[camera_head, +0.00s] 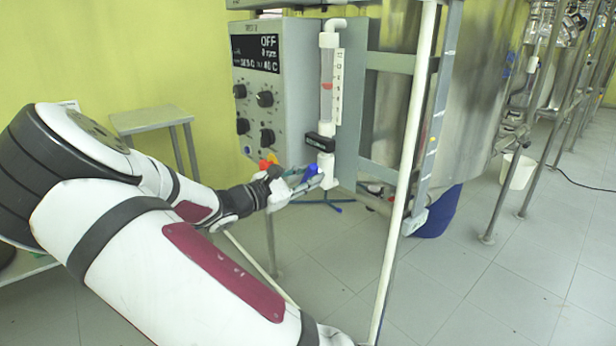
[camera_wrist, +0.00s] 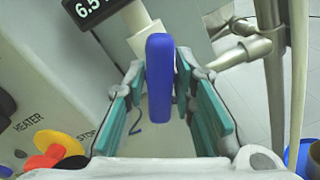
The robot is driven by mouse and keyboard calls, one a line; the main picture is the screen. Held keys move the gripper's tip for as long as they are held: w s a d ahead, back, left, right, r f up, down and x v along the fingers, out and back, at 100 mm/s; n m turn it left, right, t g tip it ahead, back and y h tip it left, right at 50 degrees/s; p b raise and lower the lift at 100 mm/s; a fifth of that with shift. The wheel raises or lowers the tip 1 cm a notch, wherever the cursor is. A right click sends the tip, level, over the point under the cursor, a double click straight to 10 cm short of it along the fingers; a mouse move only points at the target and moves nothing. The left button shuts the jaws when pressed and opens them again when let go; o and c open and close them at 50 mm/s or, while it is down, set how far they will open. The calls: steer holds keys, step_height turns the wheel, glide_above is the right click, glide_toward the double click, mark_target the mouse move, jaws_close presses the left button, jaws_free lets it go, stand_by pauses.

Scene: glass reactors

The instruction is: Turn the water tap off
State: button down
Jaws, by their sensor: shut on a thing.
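The water tap has a blue handle (camera_head: 311,171) on a white pipe fitting (camera_head: 327,174) below a clear flow tube (camera_head: 327,85). In the wrist view the blue handle (camera_wrist: 159,80) stands lengthwise between the teal finger pads. My gripper (camera_head: 305,182) is at the tap, its fingers on both sides of the handle, shut on it. The gripper also shows in the wrist view (camera_wrist: 161,88). The handle looks closer to the right pad there; a narrow gap seems to show at the left. The handle's pivot is hidden.
A grey control box (camera_head: 285,130) with black knobs stands left of the tap. Its red and yellow stop button (camera_wrist: 55,148) is close to my gripper. A black digital readout (camera_head: 320,142) sits just above the tap. A white upright pole (camera_head: 405,160) stands to the right.

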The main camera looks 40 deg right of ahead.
steer(key=shift+m, duration=0.3)
steer(key=m, duration=0.5)
steer(key=shift+f+p, duration=0.15)
steer(key=shift+p, duration=0.2)
steer(key=m+b, duration=0.1)
steer(key=m, duration=0.5)
steer(key=shift+s+f+m, duration=0.1)
steer(key=shift+m, duration=0.2)
steer(key=c, duration=1.5)
jaws_free()
steer(key=a, duration=1.2)
steer(key=shift+s, duration=0.2)
